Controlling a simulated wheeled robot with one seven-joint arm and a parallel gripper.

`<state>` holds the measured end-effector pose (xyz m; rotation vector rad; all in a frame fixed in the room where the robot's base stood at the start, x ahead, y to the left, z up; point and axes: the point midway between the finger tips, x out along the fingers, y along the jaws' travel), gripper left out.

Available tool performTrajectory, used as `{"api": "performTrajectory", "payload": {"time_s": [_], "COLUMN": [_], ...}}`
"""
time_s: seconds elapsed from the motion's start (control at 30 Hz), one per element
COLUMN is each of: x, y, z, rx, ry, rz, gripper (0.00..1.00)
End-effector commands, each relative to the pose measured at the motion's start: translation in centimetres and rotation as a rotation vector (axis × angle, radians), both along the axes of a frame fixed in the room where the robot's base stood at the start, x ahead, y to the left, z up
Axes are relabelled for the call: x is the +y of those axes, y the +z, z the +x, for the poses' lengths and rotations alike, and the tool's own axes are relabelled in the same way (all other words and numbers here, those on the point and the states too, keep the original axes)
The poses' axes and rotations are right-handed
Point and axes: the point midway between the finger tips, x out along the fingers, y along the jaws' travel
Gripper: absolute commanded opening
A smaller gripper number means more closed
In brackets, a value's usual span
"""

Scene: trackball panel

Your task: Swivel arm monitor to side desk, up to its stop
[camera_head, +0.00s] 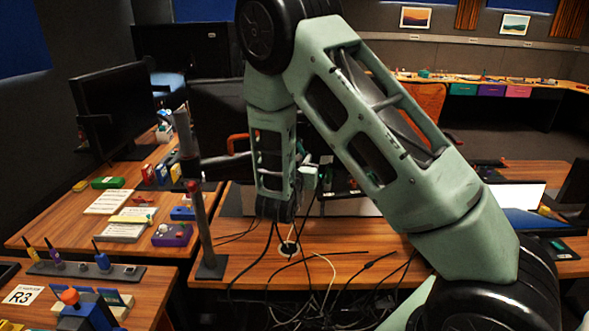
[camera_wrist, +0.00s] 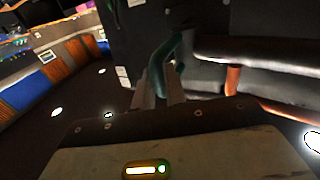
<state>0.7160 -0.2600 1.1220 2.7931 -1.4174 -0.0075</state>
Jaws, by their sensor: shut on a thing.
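In the wrist view, the dark tubular link (camera_wrist: 255,50) and a red joint (camera_wrist: 232,80) show at right. A large dark panel (camera_wrist: 135,35), seemingly the monitor's back, fills the upper middle. My gripper (camera_wrist: 163,92) is shut on a green handle (camera_wrist: 162,62) in front of it. My own arm hides most of this in the head view.
The side desk (camera_head: 60,229) at left carries papers, small boxes and a purple control box (camera_head: 172,235). A black monitor (camera_head: 114,108) stands at its back. Loose cables (camera_head: 325,275) lie across the middle desk's front. A tool rack (camera_head: 85,268) is at lower left.

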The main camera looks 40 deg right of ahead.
Motion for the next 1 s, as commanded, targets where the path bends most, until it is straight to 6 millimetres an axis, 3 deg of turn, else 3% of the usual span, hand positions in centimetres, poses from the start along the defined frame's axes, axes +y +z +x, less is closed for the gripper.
{"api": "performTrajectory", "payload": {"time_s": [0.1, 0.43, 0.5, 0.53, 1.0], "x": [-1.03, -1.26, -1.25, -1.23, -0.64], "y": [-0.14, 0.12, 0.14, 0.13, 0.05], "z": [-0.51, -0.59, -0.58, -0.56, -0.47], "rx": [-0.002, -0.004, -0.004, -0.004, -0.003], "ry": [-0.013, -0.014, -0.014, -0.013, -0.003], "rz": [0.001, 0.0, 0.0, 0.0, 0.001], "gripper": [0.0, 0.0, 0.26, 0.3, 0.3]}}
